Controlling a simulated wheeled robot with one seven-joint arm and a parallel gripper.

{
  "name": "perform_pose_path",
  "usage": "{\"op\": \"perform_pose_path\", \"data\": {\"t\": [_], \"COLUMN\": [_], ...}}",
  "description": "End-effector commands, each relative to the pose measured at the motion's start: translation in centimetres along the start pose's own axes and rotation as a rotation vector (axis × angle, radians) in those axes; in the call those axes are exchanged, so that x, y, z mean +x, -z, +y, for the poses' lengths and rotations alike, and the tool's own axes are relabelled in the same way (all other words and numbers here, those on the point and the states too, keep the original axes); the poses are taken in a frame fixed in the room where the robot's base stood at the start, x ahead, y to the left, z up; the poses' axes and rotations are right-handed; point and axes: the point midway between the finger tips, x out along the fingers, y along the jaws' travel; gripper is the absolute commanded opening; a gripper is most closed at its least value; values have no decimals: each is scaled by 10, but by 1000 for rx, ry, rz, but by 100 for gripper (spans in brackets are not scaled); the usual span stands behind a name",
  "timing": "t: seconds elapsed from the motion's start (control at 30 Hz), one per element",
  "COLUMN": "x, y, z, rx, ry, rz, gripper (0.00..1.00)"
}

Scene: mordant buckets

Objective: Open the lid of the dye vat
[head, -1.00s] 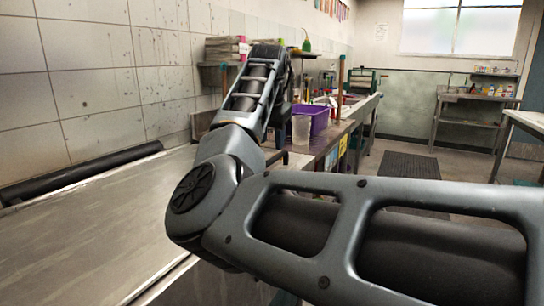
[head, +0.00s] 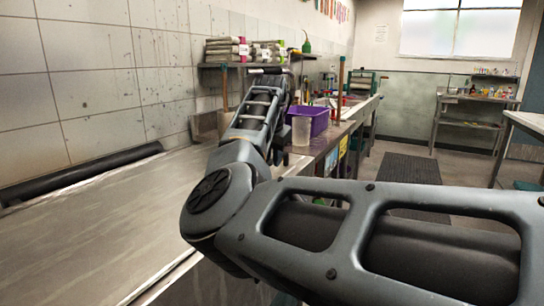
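I cannot make out a dye vat or its lid for certain. A broad, flat, worn steel surface (head: 85,225) fills the left foreground, and I cannot tell whether it belongs to the vat. My arm crosses the picture from the lower right, bends at a joint left of centre and reaches away toward the far counter. Its far end is in front of the wall shelf, left of the purple tub. My gripper's fingers cannot be seen; my own arm links block the view there.
A dark roll (head: 85,174) lies along the tiled wall. A purple tub (head: 319,121) and a translucent beaker (head: 301,131) stand on the counter beyond my arm. A wall shelf (head: 222,66) holds folded stacks. The floor around a dark mat (head: 410,180) looks clear.

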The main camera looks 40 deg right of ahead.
Motion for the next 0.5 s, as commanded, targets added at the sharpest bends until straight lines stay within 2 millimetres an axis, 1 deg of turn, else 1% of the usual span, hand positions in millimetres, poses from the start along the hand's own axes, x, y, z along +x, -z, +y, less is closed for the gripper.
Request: {"op": "perform_pose_path", "data": {"t": [0.03,0.2,0.27,0.5], "x": [0,0,0,0], "y": [0,0,0,0], "z": [0,0,0,0], "rx": [0,0,0,0], "ry": [0,0,0,-1], "rz": [0,0,0,0], "gripper": [21,5,0,0]}}
